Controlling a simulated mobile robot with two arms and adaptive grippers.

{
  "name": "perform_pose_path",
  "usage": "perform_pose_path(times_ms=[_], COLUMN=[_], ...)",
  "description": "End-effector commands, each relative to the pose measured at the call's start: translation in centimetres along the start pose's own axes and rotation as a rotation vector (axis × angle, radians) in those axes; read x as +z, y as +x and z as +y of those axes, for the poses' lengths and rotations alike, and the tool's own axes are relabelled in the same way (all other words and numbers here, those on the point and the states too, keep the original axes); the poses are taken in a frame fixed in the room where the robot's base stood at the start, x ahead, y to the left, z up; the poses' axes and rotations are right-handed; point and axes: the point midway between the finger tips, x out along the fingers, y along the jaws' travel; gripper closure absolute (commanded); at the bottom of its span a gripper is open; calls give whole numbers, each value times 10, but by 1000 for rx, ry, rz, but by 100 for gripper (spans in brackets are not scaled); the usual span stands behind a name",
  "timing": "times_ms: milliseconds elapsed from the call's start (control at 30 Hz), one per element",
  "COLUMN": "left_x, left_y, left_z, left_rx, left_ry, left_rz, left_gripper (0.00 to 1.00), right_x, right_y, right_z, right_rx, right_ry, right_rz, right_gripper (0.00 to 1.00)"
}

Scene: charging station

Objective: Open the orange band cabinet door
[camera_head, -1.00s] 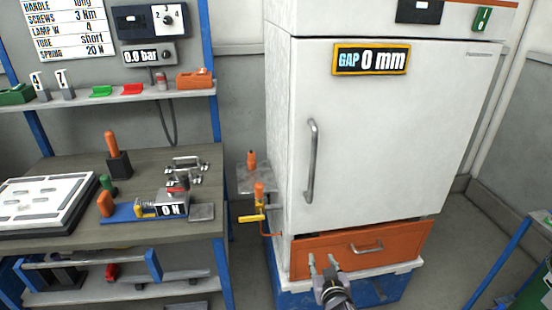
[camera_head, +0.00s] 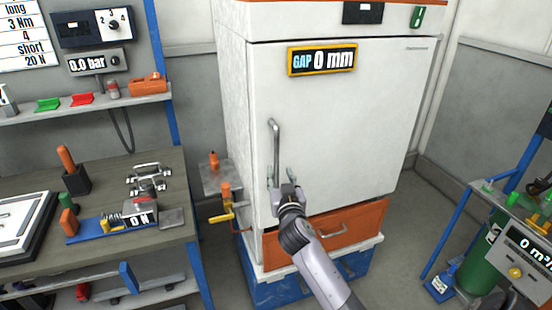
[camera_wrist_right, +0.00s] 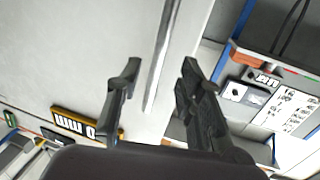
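The white cabinet door (camera_head: 340,120) is closed, with a "GAP 0 mm" sign (camera_head: 322,59) on it. Its vertical metal handle (camera_head: 274,146) is near the door's left edge. An orange band (camera_head: 355,224) with its own small handle runs below the door. My right gripper (camera_head: 281,174) is at the handle's lower end in the head view, fingers spread. In the right wrist view, the handle bar (camera_wrist_right: 162,58) runs between the apart fingertips of the right gripper (camera_wrist_right: 161,72), nearer the left finger, with no clear contact. My left gripper is not in view.
A workbench (camera_head: 130,172) with tools and fixtures stands at the left, below a shelf (camera_head: 85,107). A yellow-handled valve (camera_head: 222,217) stands left of the cabinet. A blue-framed stand with a green cylinder (camera_head: 483,250) is at the right. The floor between is partly clear.

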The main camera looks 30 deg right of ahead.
Motion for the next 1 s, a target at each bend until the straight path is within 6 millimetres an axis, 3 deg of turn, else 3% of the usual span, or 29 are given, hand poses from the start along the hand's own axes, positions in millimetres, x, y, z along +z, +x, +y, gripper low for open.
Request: perform_pose_path(times_ms=[200,400,600,900,1000], left_x=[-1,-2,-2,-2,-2], left_y=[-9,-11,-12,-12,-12], left_z=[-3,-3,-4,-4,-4], left_rx=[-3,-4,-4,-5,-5], left_ry=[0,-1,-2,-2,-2], left_rz=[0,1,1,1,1], left_gripper=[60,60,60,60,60], right_x=[-2,-1,0,1,1], right_y=[40,65,76,77,77], right_z=[0,0,0,0,0], right_rx=[1,0,0,-1,-1], right_ry=[-1,-1,0,0,0], right_rz=[-1,0,-1,-1,-1], right_gripper=[65,65,65,65,72])
